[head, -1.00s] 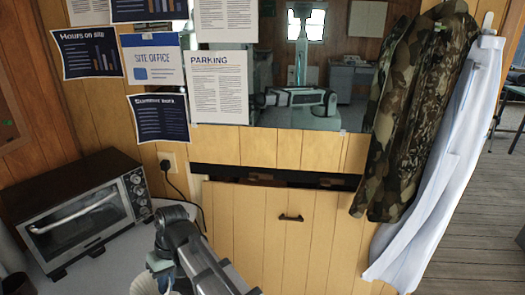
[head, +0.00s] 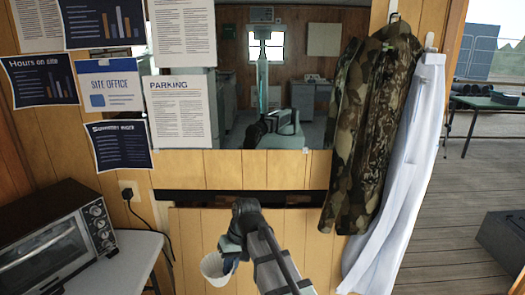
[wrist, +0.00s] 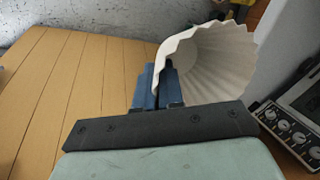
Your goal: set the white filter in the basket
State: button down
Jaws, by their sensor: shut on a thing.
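The white filter (wrist: 208,58) is a fluted paper cup. My gripper (wrist: 160,88) is shut on its wall in the wrist view, with the blue fingers close together at the filter's left side. In the head view the filter (head: 214,268) hangs at the left of my gripper (head: 234,258), in front of the wooden wall panel. No basket shows that I can make out in either view now.
A toaster oven (head: 52,245) stands on a white table (head: 125,268) at the left. A camouflage jacket (head: 372,120) and a white coat (head: 402,180) hang at the right. Floor at the far right is open, with a dark box (head: 503,240) on it.

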jog(key=w+d+m+t, duration=0.1)
jog(key=w+d+m, duration=0.2)
jog(key=d, duration=1)
jog(key=w+d+m, duration=0.2)
jog(key=w+d, duration=0.1)
jog(key=d, duration=1.1)
jog(key=a+n, duration=0.4)
jog(key=a, duration=4)
jog(key=s+a+f+n+g, duration=0.1)
jog(key=s+a+n, duration=0.1)
jog(key=s+a, duration=1.45)
jog(key=s+a+f+n+g, duration=0.1)
jog(key=s+a, duration=1.2)
jog(key=a, duration=0.7)
jog(key=shift+s+f, duration=0.1)
jog(key=shift+f, duration=4)
jog(key=shift+f, duration=0.2)
